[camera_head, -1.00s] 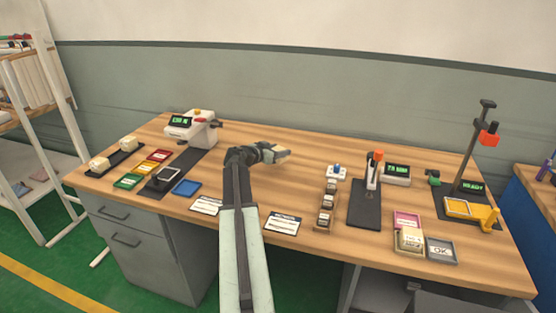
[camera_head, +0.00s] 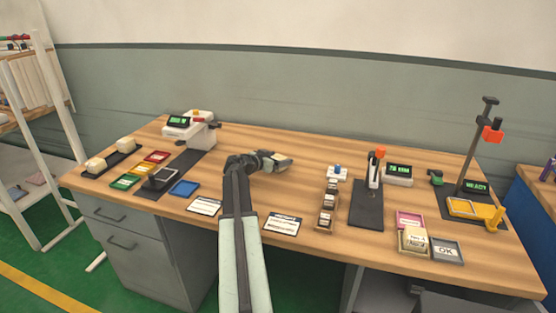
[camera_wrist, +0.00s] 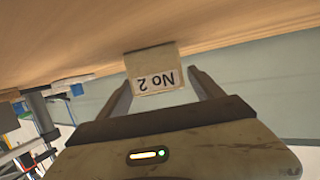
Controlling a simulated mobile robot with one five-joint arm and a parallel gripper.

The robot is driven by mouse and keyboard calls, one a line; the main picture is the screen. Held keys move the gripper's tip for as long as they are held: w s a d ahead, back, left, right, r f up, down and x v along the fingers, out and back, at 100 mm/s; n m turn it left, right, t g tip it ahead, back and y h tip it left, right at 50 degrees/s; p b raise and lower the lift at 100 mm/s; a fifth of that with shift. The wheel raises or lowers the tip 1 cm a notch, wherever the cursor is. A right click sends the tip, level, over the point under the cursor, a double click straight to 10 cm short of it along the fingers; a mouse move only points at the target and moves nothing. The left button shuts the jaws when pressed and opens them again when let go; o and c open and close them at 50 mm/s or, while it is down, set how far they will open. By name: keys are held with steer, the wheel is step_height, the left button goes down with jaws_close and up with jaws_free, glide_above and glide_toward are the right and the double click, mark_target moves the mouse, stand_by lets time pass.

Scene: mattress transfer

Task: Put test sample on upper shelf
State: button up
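A beige, block-like test sample (camera_wrist: 155,76) marked "No 2" shows in the wrist view, its label upside down. Two beige samples (camera_head: 96,165) stand on a black strip at the left. Another labelled sample (camera_head: 413,239) stands at the front right. A white shelf rack (camera_head: 62,100) stands at the left edge, its shelves only partly in view.
The wooden table (camera_head: 260,205) is clear around my gripper. A white device (camera_head: 190,128), coloured trays (camera_head: 140,172) and a blue tray (camera_head: 184,188) lie left.

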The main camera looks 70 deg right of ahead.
steer(key=shift+r, duration=0.2)
steer(key=p+v, duration=0.4)
steer(key=v, duration=0.8)
